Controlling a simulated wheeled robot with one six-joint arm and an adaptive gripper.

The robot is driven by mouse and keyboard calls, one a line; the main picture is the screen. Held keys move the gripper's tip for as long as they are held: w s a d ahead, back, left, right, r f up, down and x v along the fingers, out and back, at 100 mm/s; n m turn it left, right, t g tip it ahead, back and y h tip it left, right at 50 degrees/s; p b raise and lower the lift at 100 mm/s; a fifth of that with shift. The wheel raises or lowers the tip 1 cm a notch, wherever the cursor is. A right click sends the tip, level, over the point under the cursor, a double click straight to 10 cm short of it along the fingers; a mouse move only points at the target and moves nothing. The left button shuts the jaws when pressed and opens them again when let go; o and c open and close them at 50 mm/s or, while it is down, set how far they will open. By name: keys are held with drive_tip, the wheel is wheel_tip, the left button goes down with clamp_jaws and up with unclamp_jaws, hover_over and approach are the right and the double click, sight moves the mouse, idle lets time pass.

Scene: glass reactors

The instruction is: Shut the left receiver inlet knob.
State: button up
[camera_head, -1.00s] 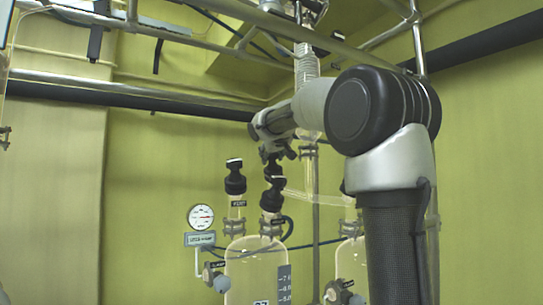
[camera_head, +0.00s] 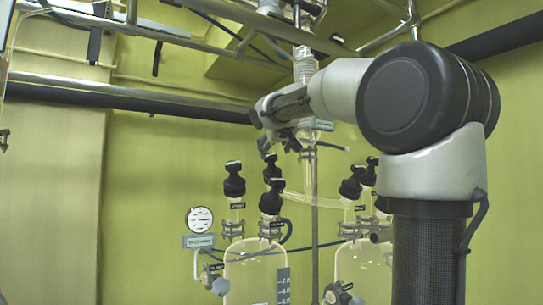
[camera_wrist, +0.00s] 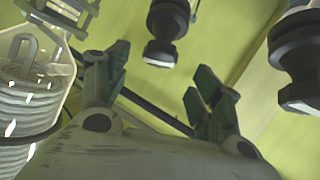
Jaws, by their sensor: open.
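The left receiver (camera_head: 255,275) is a clear glass vessel at the lower middle of the head view. Several black knobs stand above it: a left one (camera_head: 234,182), a front one (camera_head: 271,200) and one behind that (camera_head: 271,168). Their labels are too small to read, so I cannot tell which is the inlet knob. My gripper (camera_head: 280,146) is just above the rear knob, apart from it as far as I can see. In the wrist view my gripper (camera_wrist: 157,84) is open, with nothing between its fingers. A black knob (camera_wrist: 167,35) lies beyond them.
The right receiver (camera_head: 362,262) with its own black knobs (camera_head: 352,185) stands beside my arm. A glass coil (camera_wrist: 30,85) is close on the left in the wrist view, and another black knob (camera_wrist: 300,58) on the right. Metal pipes (camera_head: 200,45) cross overhead.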

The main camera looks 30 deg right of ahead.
drive_tip(key=v, duration=0.4)
drive_tip(key=shift+s+a+r, duration=0.1)
drive_tip(key=shift+s, duration=0.25)
